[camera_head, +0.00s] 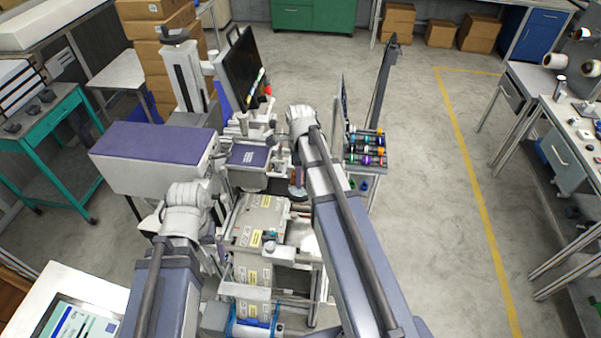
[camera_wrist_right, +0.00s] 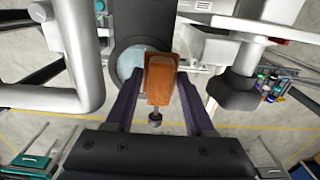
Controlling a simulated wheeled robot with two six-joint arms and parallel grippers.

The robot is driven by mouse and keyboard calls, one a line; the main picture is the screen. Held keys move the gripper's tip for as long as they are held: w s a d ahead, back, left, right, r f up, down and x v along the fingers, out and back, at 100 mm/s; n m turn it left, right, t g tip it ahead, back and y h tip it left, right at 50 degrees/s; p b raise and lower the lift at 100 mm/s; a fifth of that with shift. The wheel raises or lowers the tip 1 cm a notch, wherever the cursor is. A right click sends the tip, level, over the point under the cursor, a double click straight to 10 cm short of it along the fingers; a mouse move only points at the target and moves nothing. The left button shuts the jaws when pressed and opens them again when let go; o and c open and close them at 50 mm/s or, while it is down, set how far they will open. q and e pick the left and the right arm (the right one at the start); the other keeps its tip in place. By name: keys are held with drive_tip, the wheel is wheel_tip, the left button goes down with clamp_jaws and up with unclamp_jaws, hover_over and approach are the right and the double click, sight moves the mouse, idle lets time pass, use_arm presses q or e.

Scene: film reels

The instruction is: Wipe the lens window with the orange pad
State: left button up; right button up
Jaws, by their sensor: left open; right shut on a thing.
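The orange pad (camera_wrist_right: 159,82) is a brown-orange block with a small dark knob at its near end. My right gripper (camera_wrist_right: 160,95) is shut on it, one purple finger on each side. In the head view, the pad (camera_head: 297,177) shows small below my right wrist. The lens window (camera_wrist_right: 129,62) looks like a pale round disc in a dark ring. The pad's far end overlaps its right part in the right wrist view; I cannot tell whether they touch. My left gripper (camera_head: 207,258) is open, low beside the machine, mostly hidden by its own arm.
A grey machine with a purple-topped housing (camera_head: 155,138) stands to the left. A beige film unit (camera_head: 258,222) lies between my arms. A thick grey handle (camera_wrist_right: 80,60) and a dark knob (camera_wrist_right: 235,90) flank the right gripper. A rack of coloured bottles (camera_head: 365,148) stands right.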

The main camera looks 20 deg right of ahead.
sight(297, 196)
drive_tip(key=shift+s+a, duration=0.35)
drive_tip(key=shift+s, duration=0.2)
drive_tip(key=shift+s+a, duration=0.3)
drive_tip(key=shift+s, duration=0.25)
drive_tip(key=shift+s+a, duration=0.45)
drive_tip(key=shift+s, duration=0.25)
drive_tip(key=shift+s+a, duration=0.4)
drive_tip(key=shift+s, duration=0.25)
wheel_tip(297, 196, up, 6)
drive_tip(key=p, duration=0.6)
drive_tip(key=shift+w, duration=0.1)
